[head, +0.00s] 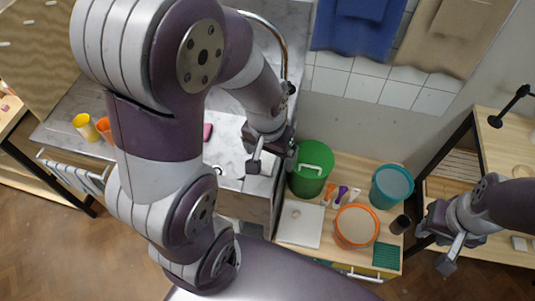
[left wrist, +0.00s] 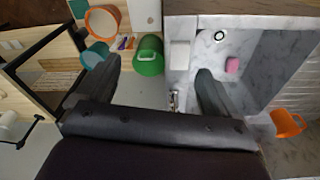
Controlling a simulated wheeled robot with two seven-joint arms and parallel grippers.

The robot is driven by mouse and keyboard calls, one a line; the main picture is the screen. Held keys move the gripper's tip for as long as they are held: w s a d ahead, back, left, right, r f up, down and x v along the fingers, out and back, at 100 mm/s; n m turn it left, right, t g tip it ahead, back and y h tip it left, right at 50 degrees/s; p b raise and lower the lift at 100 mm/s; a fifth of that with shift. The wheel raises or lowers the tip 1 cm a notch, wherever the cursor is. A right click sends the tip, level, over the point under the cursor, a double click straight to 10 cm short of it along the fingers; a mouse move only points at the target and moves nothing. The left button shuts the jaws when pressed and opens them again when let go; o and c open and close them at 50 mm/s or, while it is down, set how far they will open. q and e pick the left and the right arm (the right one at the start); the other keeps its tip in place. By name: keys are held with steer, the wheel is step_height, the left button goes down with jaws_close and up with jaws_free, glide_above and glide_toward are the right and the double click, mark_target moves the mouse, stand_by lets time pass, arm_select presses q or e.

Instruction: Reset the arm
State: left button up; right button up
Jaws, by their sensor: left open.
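My left arm fills the left and middle of the head view, raised over the marble counter. My left gripper (head: 272,160) hangs open and empty at the counter's right end, just left of the green lidded bin. In the left wrist view its two dark fingers (left wrist: 155,92) stand wide apart with nothing between them. My right gripper (head: 436,245) is at the right of the head view, near the edge of a wooden shelf unit. It touches no object that I can make out, and its jaw opening is unclear.
The marble counter (head: 233,157) has a sink and a pink sponge (left wrist: 232,65). The green bin (head: 311,170), an orange-rimmed bucket (head: 356,226) and a teal bucket (head: 391,186) stand on a wooden table. Yellow (head: 85,126) and orange cups (head: 104,128) stand left.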

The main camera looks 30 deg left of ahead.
arm_select(q)
steer(key=f+b, duration=0.1)
steer(key=s+f+b, duration=0.1)
steer(key=f+b, duration=0.1)
steer(key=s+f+b, duration=0.1)
steer(key=shift+d+f+b, duration=0.15)
steer(key=shift+f+b, duration=0.1)
steer(key=shift+b, duration=0.15)
steer(key=shift+w, duration=0.15)
stand_by(0.5)
